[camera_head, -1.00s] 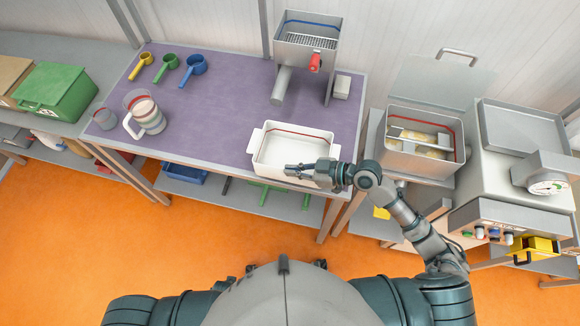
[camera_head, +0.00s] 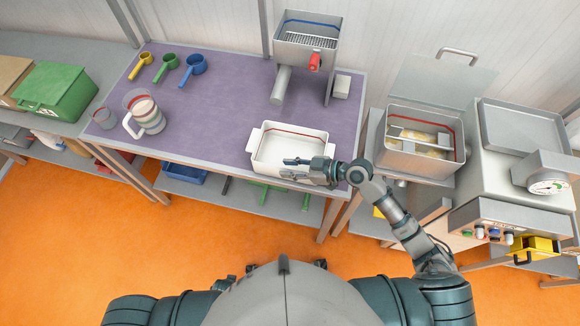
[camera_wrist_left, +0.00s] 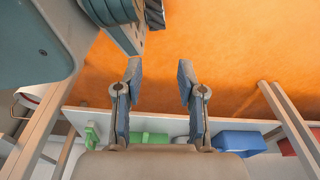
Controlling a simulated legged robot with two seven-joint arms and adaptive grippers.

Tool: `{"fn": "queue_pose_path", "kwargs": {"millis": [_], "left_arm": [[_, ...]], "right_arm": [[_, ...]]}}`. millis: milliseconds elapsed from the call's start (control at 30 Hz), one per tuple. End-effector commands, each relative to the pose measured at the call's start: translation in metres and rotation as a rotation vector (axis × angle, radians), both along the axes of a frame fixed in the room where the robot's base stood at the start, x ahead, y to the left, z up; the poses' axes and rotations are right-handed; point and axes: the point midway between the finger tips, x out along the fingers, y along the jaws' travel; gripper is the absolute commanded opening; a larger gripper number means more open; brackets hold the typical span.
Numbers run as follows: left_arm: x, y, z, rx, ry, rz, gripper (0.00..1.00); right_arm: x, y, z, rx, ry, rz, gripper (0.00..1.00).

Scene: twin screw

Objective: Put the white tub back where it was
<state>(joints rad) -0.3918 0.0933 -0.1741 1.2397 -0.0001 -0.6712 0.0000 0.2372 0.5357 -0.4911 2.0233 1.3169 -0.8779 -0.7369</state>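The white tub (camera_head: 283,149) sits upright on the purple table top (camera_head: 220,120), near its front edge, below the steel press. It has a handle at each side and a red line around its inside; it looks empty. My right gripper (camera_head: 288,168) is over the tub's front right part, fingers pointing left and apart, with nothing between them. I cannot tell whether it touches the tub's front rim. My left gripper (camera_wrist_left: 158,78) shows only in the left wrist view, open and empty, above the orange floor and a low shelf.
The steel press (camera_head: 307,40) with a red handle stands behind the tub. A striped jug (camera_head: 145,113) and a small cup (camera_head: 104,118) stand at left; coloured scoops (camera_head: 167,68) lie behind them. A steel machine (camera_head: 425,140) stands at right. The table's middle left is clear.

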Motion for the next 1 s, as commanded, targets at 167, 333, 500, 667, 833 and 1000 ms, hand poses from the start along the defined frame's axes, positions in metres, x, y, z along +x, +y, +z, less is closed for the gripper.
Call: {"fn": "queue_pose_path", "kwargs": {"millis": [167, 333, 500, 667, 833, 1000], "left_arm": [[-0.004, 0.001, -0.002, 0.001, 0.008, 0.001, 0.39], [-0.003, 0.001, -0.002, 0.003, 0.014, 0.001, 0.39], [0.011, -0.001, 0.01, -0.001, -0.004, 0.006, 0.39], [0.019, -0.003, 0.017, -0.001, -0.008, 0.006, 0.39], [0.023, -0.004, 0.022, -0.002, -0.011, 0.006, 0.39], [0.024, -0.003, 0.024, -0.002, -0.011, 0.006, 0.39]], "right_arm": [[-0.001, -0.003, 0.001, 0.0, 0.0, -0.001, 0.31], [-0.009, -0.026, 0.008, -0.004, -0.001, -0.001, 0.31], [-0.021, -0.06, 0.021, -0.004, 0.001, -0.002, 0.31], [-0.03, -0.088, 0.032, -0.003, 0.002, -0.001, 0.31], [-0.036, -0.103, 0.039, -0.001, 0.001, 0.001, 0.31], [-0.037, -0.106, 0.042, 0.0, -0.001, 0.001, 0.31]]}}
